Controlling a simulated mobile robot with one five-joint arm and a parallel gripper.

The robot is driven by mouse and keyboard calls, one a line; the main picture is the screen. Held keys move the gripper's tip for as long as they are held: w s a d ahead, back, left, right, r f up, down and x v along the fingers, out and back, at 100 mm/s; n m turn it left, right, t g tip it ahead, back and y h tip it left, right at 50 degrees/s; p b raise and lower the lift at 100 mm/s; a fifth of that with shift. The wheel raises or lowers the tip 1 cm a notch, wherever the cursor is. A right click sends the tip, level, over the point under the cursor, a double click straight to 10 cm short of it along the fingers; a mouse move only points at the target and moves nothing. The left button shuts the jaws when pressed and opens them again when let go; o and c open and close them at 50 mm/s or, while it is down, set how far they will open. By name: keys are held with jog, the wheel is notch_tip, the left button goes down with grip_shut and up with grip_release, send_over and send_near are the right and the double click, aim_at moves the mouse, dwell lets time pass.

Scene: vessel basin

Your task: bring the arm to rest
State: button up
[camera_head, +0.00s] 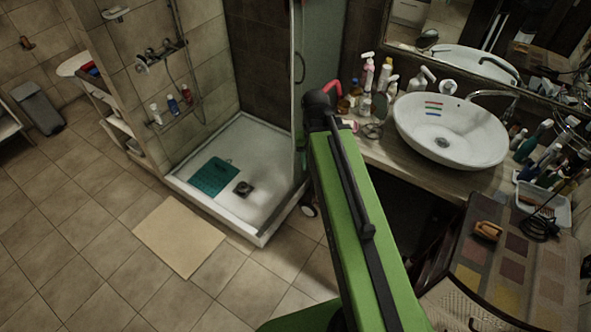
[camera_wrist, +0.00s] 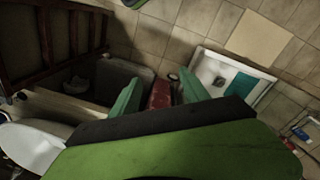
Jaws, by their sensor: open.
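My gripper (camera_wrist: 160,82) shows in the wrist view as two green fingers spread wide apart. A dark red object (camera_wrist: 160,94) shows in the gap between them; I cannot tell how far beyond the fingers it is. In the head view my green arm reaches up from the bottom centre to a black joint beside the counter, and the gripper's fingers are hidden there. The white vessel basin (camera_head: 478,151) stands on the counter right of my arm, with three coloured stripes inside it.
Bottles (camera_head: 379,78) crowd the counter close to my arm's end. A shower tray (camera_head: 262,203) with a teal mat (camera_head: 212,177) lies left of the arm. A wooden brush (camera_head: 488,231) lies on a patterned surface at right. Tiled floor (camera_head: 75,255) is open at left.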

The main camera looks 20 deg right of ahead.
jog(key=a+n, duration=0.4)
jog(key=a, duration=0.6)
notch_tip(320, 180, down, 12)
jog(key=b, duration=1.2)
jog(key=shift+d+y, duration=0.25)
jog(key=shift+y, duration=0.05)
